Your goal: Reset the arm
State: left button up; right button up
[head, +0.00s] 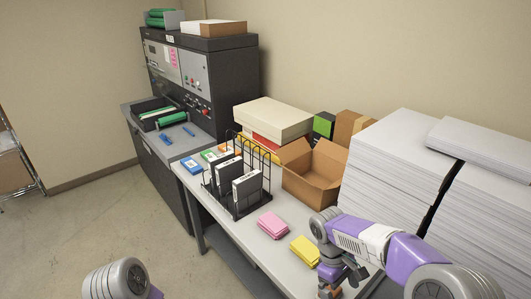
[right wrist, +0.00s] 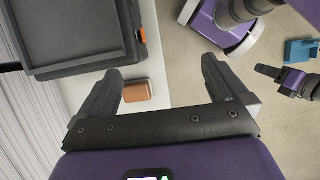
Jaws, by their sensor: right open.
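My right arm (head: 365,238) reaches in from the right over the front of the table (head: 290,210) in the head view, bent down at the wrist. In the right wrist view my right gripper (right wrist: 160,68) is open, its two dark fingers wide apart with nothing gripped. A small orange-brown block (right wrist: 137,90) lies on the white surface below, beside the left finger. My left arm (head: 115,280) shows only as a rounded joint at the bottom left of the head view. A dark and purple arm end (right wrist: 275,75), seemingly my left, shows at the right wrist view's right edge; its jaws are unclear.
On the table are a wire rack (head: 238,185), pink pads (head: 272,225), yellow pads (head: 305,251), an open cardboard box (head: 312,178) and tall paper stacks (head: 390,165) close to my right arm. A dark tray (right wrist: 75,35) and a blue object (right wrist: 302,50) show in the wrist view.

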pick_arm(q)
notch_tip(320, 180, down, 11)
jog(key=b, duration=1.1)
jog(key=shift+s, duration=0.2)
pick_arm(e)
jog(key=s+a+f+m+t+y, duration=0.1)
jog(key=s+f, duration=0.4)
jog(key=f, duration=0.8)
jog(key=s+a+f+m+t+y, duration=0.1)
jog(key=s+a+f+m+y, duration=0.2)
jog(key=f, duration=1)
jog(key=s+a+f+m+t+y, duration=0.2)
jog(key=s+a+f+m, duration=0.4)
jog(key=f, duration=0.7)
jog(key=shift+s+m+y, duration=0.4)
jog(key=shift+m+y, duration=0.1)
jog(key=shift+y, duration=0.1)
pick_arm(q)
jog(key=shift+r, duration=0.1)
pick_arm(e)
jog(key=shift+w+f, duration=0.1)
jog(key=shift+c, duration=0.2)
